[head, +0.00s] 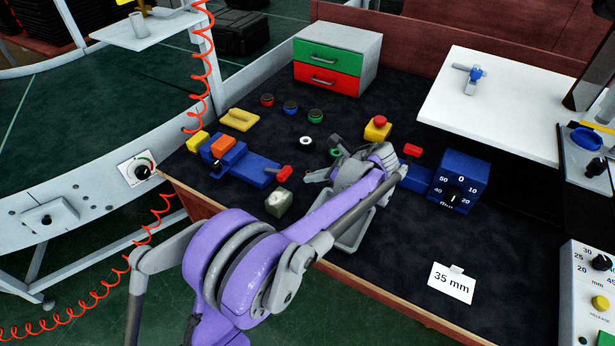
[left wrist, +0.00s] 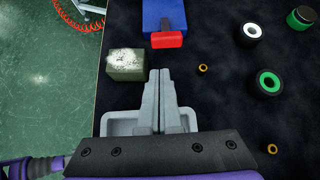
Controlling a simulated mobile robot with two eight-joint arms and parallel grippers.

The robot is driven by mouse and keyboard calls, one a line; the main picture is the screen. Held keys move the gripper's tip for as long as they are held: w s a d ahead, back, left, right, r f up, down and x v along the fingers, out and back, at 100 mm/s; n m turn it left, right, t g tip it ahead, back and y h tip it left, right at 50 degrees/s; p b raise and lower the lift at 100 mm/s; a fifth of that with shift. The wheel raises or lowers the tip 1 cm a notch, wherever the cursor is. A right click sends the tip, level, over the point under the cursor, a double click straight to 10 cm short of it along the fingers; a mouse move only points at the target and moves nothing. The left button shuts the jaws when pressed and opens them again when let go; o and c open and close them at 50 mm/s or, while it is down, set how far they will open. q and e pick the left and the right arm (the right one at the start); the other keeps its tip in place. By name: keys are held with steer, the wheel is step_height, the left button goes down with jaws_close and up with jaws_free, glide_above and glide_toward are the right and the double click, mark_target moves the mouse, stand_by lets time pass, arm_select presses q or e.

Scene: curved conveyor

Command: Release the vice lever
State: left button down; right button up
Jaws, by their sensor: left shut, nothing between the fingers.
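The blue vice (head: 252,169) lies on the dark bench top, with an orange block (head: 222,147) at its far left end. Its red lever (head: 284,174) is at the near right end; the lever also shows in the left wrist view (left wrist: 167,40), at the end of the blue vice body (left wrist: 163,13). My left gripper (head: 314,175) is shut and empty, to the right of the lever and apart from it. In the left wrist view its closed fingertips (left wrist: 160,73) point toward the lever with a gap between. My right gripper is not in view.
A grey-green block (head: 279,205) sits close to the vice. A grey tray (head: 350,237) lies under my left arm. Black rings, one with a green centre (left wrist: 266,82), lie to the right. A blue dial device (head: 460,182) and drawers (head: 335,60) stand farther off.

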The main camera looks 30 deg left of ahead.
mark_target(276, 172)
arm_select(q)
steer(key=shift+w+d+f, duration=0.15)
steer(key=shift+w+d, duration=0.1)
steer(key=shift+w, duration=0.3)
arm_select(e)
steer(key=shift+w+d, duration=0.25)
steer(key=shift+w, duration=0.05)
arm_select(q)
steer(key=shift+a, duration=0.15)
steer(key=b+x, duration=0.1)
steer(key=x, duration=0.9)
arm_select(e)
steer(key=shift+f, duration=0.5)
arm_select(q)
steer(key=shift+r, duration=0.2)
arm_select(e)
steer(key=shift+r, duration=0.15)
